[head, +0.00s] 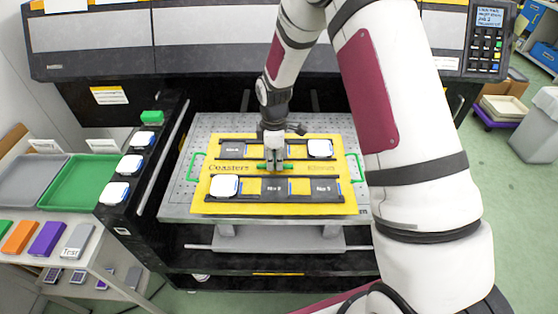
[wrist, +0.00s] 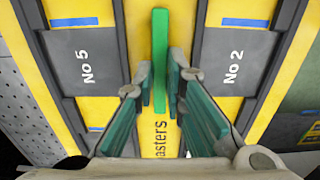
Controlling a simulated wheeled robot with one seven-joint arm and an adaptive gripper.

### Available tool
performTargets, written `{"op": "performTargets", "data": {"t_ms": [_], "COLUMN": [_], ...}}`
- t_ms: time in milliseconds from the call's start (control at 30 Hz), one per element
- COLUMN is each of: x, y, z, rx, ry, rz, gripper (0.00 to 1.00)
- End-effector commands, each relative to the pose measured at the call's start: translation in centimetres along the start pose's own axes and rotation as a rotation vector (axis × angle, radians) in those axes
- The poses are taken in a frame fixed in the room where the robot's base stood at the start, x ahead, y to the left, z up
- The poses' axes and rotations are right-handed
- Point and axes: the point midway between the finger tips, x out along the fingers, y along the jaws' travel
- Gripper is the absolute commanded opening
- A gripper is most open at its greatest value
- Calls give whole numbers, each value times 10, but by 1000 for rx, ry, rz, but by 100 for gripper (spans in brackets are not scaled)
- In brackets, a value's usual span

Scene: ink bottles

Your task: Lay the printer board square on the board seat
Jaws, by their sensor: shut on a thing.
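The printer board (head: 265,208) is a yellow panel with two dark rows of numbered pockets and a green bar handle (head: 262,167) at its middle. It is over the perforated grey plate (head: 178,200) of the printer, between two green brackets (head: 197,167); I cannot tell whether it touches the plate or is fully square. My gripper (head: 275,166) is shut on the handle from above. In the wrist view the handle (wrist: 160,50) runs between the teal fingers (wrist: 160,95), with pockets No 5 (wrist: 88,65) and No 2 (wrist: 232,65) on either side.
White pieces sit in two pockets, one at front left (head: 224,186) and one at back right (head: 320,148). A black side rack (head: 145,165) holds several more white pieces at left. A grey tray (head: 30,180) and a green tray (head: 82,182) are farther left. The printer body (head: 230,50) stands behind.

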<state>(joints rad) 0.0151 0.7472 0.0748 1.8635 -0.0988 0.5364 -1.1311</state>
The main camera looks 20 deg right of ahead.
Motion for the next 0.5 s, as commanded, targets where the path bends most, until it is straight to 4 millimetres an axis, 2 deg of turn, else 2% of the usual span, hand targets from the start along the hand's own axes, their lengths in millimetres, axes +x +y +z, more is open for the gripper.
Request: {"op": "performTargets", "data": {"t_ms": [33,167,400,500], "x": [0,2,3,13], "y": [9,24,38,36], "z": [2,6,11,10], "rx": [1,1,1,-1], "ry": [1,1,1,1], "rz": [1,1,2,-2], "gripper": [0,0,0,0]}}
